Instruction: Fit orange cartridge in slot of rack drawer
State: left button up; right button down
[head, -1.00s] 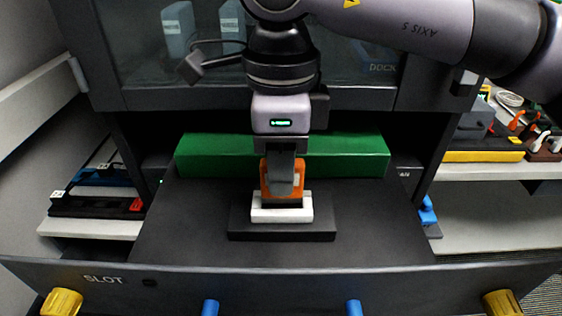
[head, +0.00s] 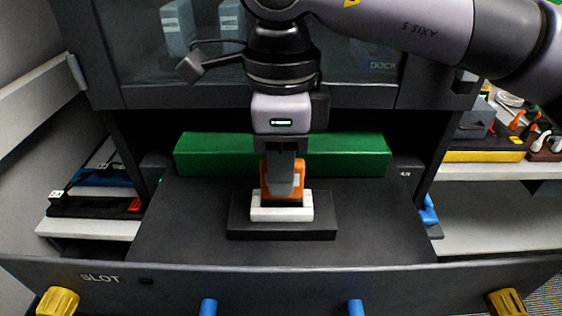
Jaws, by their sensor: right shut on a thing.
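The orange cartridge (head: 298,180) stands upright at the white slot piece (head: 282,213), which sits on a black base (head: 282,230) in the open drawer (head: 180,225). My right gripper (head: 282,188) comes straight down from above and is shut on the cartridge. The gripper's fingers cover the cartridge's middle. The cartridge's lower end is hidden behind or inside the white piece, so I cannot tell how deep it sits. My left gripper is out of view.
A green block (head: 345,155) lies across the drawer's back. The drawer front, marked SLOT, carries blue pegs (head: 208,307) and yellow knobs (head: 58,302). Side shelves hold a black-and-red power strip (head: 95,207) at left and a yellow-edged tray (head: 483,156) at right.

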jog(key=shift+f+b, duration=1.15)
jog(key=shift+f, duration=0.05)
dwell(1.1)
dwell(0.4)
jog(key=shift+c, duration=2.1)
grip_release()
jog(key=shift+r+p, duration=1.65)
jog(key=shift+r, duration=0.75)
jog(key=shift+r+p, duration=0.3)
jog(key=shift+r, duration=0.85)
jog(key=shift+f, duration=0.1)
